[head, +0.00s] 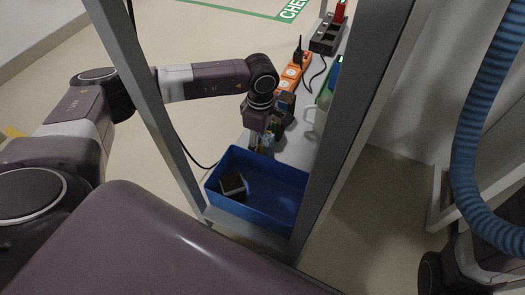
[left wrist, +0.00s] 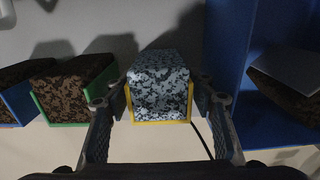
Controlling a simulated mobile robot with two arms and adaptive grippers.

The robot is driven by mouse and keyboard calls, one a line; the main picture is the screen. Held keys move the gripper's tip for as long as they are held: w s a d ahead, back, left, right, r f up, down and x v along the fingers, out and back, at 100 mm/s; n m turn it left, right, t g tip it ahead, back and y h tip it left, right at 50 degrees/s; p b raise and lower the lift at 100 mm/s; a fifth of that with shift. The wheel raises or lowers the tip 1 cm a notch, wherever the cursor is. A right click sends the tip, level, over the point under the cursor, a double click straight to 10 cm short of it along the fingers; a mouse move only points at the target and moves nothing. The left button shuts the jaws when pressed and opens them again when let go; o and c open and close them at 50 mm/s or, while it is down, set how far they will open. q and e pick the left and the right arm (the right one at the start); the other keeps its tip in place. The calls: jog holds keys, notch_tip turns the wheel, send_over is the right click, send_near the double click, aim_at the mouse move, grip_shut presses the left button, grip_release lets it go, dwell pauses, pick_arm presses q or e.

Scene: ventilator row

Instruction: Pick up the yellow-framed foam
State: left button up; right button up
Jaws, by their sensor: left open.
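The yellow-framed foam (left wrist: 160,88) is a grey speckled block with a thin yellow rim along its near edges. In the left wrist view it sits in the middle, between the two fingers of my left gripper (left wrist: 161,92). The fingers stand open on either side of it; I cannot tell whether either touches it. In the head view my left gripper (head: 264,138) points down over the shelf just behind the blue bin, and the foam is mostly hidden there. My right gripper is out of view.
The blue bin (head: 261,212) holds a dark grey-edged foam (head: 232,184); its wall (left wrist: 232,60) is close right of my gripper. Left of it lie a green-framed brown foam (left wrist: 75,88) and a blue-framed foam (left wrist: 18,95). Grey posts flank the shelf. An orange power strip (head: 291,74) lies behind.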

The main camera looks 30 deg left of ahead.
pick_arm(q)
jog(key=shift+f, duration=0.4)
jog(key=shift+r, duration=0.1)
jog(key=shift+c, duration=0.5)
jog(key=c, duration=0.8)
jog(key=shift+r, duration=0.1)
jog(key=shift+c, duration=0.2)
